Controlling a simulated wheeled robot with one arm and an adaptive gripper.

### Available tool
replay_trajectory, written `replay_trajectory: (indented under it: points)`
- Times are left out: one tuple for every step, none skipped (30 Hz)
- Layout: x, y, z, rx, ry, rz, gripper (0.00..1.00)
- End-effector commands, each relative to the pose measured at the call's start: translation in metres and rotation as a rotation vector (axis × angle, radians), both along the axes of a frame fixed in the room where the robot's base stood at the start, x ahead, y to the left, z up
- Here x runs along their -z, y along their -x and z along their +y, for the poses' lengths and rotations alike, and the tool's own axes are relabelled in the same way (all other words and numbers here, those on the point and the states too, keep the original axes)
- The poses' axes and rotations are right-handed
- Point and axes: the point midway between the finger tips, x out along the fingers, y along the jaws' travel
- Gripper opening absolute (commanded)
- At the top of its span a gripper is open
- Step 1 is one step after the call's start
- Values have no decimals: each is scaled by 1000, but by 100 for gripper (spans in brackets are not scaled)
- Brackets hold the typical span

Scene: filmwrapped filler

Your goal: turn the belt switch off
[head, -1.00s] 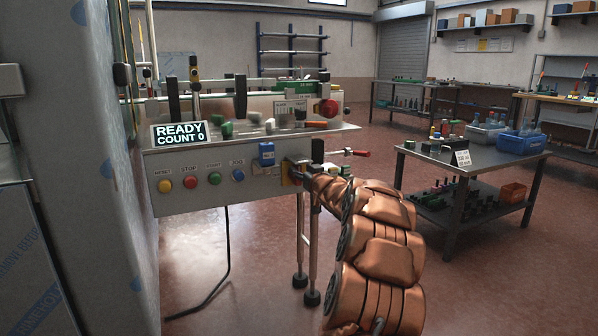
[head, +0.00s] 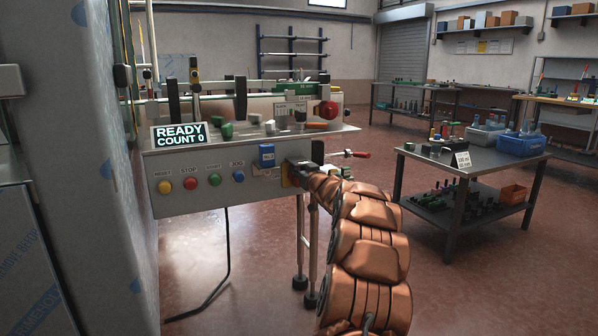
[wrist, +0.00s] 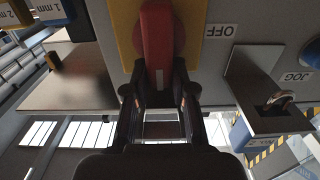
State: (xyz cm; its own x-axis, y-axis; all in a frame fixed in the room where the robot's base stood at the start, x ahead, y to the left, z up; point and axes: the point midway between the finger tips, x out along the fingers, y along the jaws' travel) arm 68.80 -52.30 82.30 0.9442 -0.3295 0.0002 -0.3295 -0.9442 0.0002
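The belt switch has a red handle (wrist: 157,45) on a yellow plate (wrist: 124,30) in the wrist view. An upside-down OFF label (wrist: 219,31) is to the right of the plate there. My gripper (wrist: 157,88) has one finger on each side of the handle's near end. The gaps are very small, and I cannot tell whether the fingers press on it. In the head view the yellow plate (head: 286,177) shows at the right end of the panel (head: 222,190); my arm hides most of the switch and the fingers.
The panel also carries several round buttons, including red STOP (head: 190,183) and blue JOG (head: 239,176). A display (head: 180,135) reads READY, COUNT 0. In the wrist view a bracket (wrist: 258,95) juts out right of the handle. A table (head: 470,165) stands to the right.

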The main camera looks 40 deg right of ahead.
Motion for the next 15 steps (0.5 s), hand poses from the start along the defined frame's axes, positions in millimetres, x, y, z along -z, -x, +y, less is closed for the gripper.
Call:
replay_trajectory:
  points:
    - [0,0,0,0,0,0,16]
    - [0,0,0,0,0,0,12]
    - [0,0,0,0,0,0,8]
    - [0,0,0,0,0,0,5]
    - [0,0,0,0,0,0,2]
    - [0,0,0,0,0,0,0]
    - [0,0,0,0,0,0,0]
    - [0,0,0,0,0,0,0]
    - [0,0,0,0,0,0,0]
    - [0,0,0,0,0,0,0]
    - [0,0,0,0,1,0,0]
    - [0,0,0,0,3,1,0]
    - [0,0,0,0,5,3,0]
    - [0,0,0,0,8,3,0]
    - [0,0,0,0,15,6,0]
